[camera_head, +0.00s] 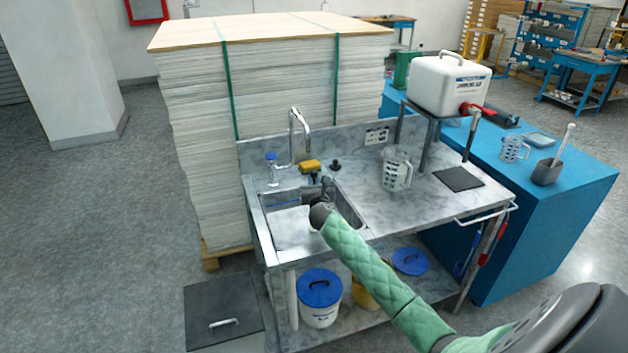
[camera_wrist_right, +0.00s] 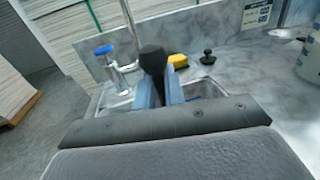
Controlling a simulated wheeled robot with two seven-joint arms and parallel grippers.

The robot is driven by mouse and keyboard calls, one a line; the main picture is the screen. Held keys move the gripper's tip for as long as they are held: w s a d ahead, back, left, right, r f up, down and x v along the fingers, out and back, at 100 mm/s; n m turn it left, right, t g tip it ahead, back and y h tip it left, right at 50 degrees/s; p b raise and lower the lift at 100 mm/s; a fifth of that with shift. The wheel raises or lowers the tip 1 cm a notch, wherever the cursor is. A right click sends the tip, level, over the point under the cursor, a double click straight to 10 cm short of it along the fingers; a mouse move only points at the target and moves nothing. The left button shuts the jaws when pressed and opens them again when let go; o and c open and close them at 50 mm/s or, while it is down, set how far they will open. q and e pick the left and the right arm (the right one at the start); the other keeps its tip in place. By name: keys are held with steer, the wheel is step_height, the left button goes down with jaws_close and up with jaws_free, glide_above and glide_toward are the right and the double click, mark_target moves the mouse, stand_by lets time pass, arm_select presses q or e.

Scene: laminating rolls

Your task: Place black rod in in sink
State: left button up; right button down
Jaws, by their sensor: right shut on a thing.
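My right gripper (camera_head: 326,188) reaches in from the lower right and is over the right part of the metal sink (camera_head: 289,238). In the right wrist view, the gripper (camera_wrist_right: 160,90) is shut on a dark rod with a rounded black end (camera_wrist_right: 152,58), which sticks up between the fingers. The rest of the rod is hidden by the fingers. The sink basin (camera_wrist_right: 204,88) shows beside and behind the fingers. Whether the rod touches the basin cannot be told. My left gripper is not in view.
A clear jug (camera_head: 396,170) stands on the counter at right. A tall stack of sheets (camera_head: 270,95) rises behind.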

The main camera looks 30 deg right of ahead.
steer(key=shift+f, duration=0.15)
steer(key=c, duration=1.5)
jaws_free()
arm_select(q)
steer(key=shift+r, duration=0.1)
arm_select(e)
steer(key=shift+r, duration=0.2)
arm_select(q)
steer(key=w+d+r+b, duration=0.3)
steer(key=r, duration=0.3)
arm_select(e)
steer(key=shift+v, duration=6.05)
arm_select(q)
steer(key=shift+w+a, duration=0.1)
